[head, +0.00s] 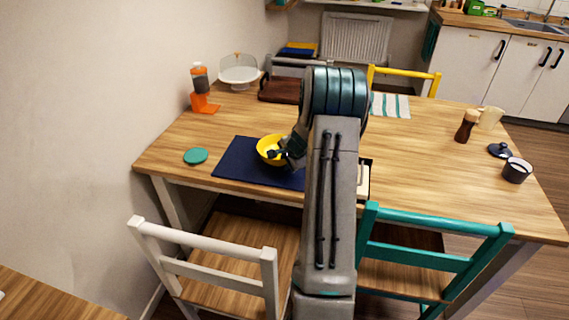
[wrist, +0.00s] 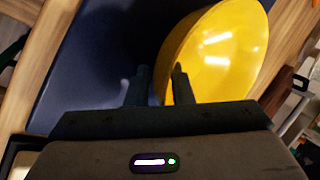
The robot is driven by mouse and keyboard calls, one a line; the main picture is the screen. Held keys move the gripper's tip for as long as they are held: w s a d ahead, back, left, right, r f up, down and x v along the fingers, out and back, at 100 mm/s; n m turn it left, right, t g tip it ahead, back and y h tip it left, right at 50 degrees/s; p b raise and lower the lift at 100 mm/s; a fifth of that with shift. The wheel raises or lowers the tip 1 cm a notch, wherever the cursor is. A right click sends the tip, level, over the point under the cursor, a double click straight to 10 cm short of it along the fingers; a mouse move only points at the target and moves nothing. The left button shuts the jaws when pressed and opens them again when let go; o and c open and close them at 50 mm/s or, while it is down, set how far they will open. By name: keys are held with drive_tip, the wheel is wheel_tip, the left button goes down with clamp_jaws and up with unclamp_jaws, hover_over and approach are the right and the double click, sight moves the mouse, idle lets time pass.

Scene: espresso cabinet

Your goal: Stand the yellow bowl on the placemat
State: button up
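The yellow bowl (head: 268,145) is at the back right part of the dark blue placemat (head: 232,160) in the head view. It looks upright and resting on the mat, though its underside is hidden. In the wrist view the bowl (wrist: 225,50) fills the upper right, with the placemat (wrist: 100,50) to its left. My gripper (wrist: 160,80) is at the bowl's near rim. Its fingers are apart, one over the mat outside the bowl and one overlapping the bowl. A gap shows between the left finger and the bowl wall. In the head view my gripper (head: 284,154) is partly hidden by my arm.
A green disc (head: 196,156) lies left of the placemat. A dark cutting board (head: 279,89), a cake stand (head: 238,76) and an orange-and-grey item (head: 202,90) stand behind. A white chair (head: 210,262) and a teal chair (head: 430,255) stand at the front edge.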

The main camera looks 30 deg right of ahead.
drive_tip(key=shift+s+r, duration=0.2)
drive_tip(key=shift+r, duration=0.4)
drive_tip(key=v, duration=1.1)
drive_tip(key=s+a+r+n+g, duration=0.1)
drive_tip(key=s+a+r+n, duration=0.15)
drive_tip(key=a, duration=0.35)
drive_tip(key=s+a+r+n+y, duration=0.1)
drive_tip(key=a+r+n, duration=0.15)
drive_tip(key=a, duration=0.45)
drive_tip(key=s+a+r+n+g, duration=0.1)
drive_tip(key=s+a+r+n, duration=0.15)
drive_tip(key=a, duration=0.35)
drive_tip(key=s+a+n+g, duration=0.1)
drive_tip(key=s+a+n, duration=0.9)
drive_tip(key=s, duration=0.7)
drive_tip(key=shift+s+a+r+n+g+h, duration=0.3)
drive_tip(key=shift+a+r+n+h, duration=0.1)
drive_tip(key=shift+a, duration=0.75)
